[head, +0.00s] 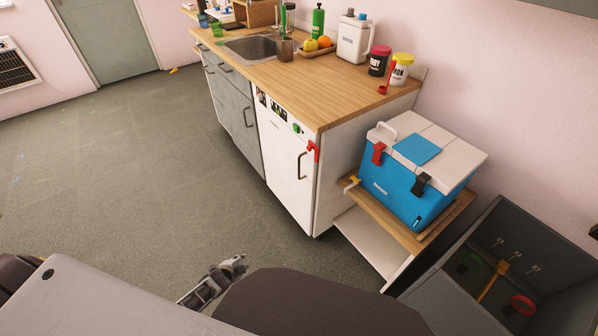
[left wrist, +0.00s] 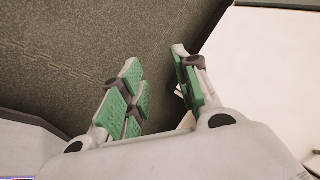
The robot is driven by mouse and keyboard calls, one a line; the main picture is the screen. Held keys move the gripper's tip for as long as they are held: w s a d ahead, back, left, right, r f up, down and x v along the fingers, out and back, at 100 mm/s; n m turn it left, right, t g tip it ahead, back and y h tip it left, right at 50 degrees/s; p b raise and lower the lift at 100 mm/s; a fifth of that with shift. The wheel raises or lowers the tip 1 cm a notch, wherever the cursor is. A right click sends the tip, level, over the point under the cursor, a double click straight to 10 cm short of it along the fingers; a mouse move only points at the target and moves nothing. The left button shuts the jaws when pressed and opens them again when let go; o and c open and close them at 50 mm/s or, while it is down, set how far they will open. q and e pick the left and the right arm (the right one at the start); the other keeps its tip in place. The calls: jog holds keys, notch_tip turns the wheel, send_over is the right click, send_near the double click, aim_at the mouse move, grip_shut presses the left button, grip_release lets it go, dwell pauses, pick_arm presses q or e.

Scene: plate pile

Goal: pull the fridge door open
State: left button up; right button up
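The white fridge door (head: 284,170) is the white front under the near end of the wooden counter and looks closed. Its dark upright handle (head: 301,165) is on the right part of the door. A red clip-like piece (head: 314,150) is at the door's upper right edge. My left gripper (head: 234,266) is low in the head view, below and left of the door and apart from the handle. In the left wrist view its green-padded fingers (left wrist: 159,82) are spread with nothing clear between them. My right gripper is not in view.
The counter (head: 285,75) carries a sink, bottles, fruit and jars. A blue cooler (head: 405,190) stands on a wooden-topped stand (head: 440,238) right of the fridge. A dark open bin (head: 450,285) is at lower right. The floor (head: 140,160) left of the door is clear.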

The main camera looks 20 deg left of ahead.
pick_arm(q)
jog(key=w+r+m+t+h+b, duration=0.2)
jog(key=w+r+m+t+b, duration=0.5)
jog(key=w+r+m, duration=0.9)
jog(key=w+d+r+m+h+b, duration=0.2)
jog(key=d+r+m+h+b, duration=0.1)
jog(key=r, duration=0.5)
jog(key=w+d+r+m+t+h+b, duration=0.1)
jog(key=w+d+r+m+h+b, duration=0.2)
jog(key=d+r+m, duration=0.4)
jog(key=shift+w+r+m+h+b, duration=0.15)
jog(key=shift+r+m+h+b, duration=0.3)
jog(key=shift+m+b, duration=0.55)
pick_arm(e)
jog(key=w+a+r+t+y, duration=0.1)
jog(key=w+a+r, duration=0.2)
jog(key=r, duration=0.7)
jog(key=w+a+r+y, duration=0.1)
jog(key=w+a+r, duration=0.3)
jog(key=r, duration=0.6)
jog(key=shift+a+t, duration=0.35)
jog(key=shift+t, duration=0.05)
pick_arm(q)
jog(key=shift+w+d+r, duration=0.1)
jog(key=shift+w+d, duration=0.05)
jog(key=shift+w, duration=0.1)
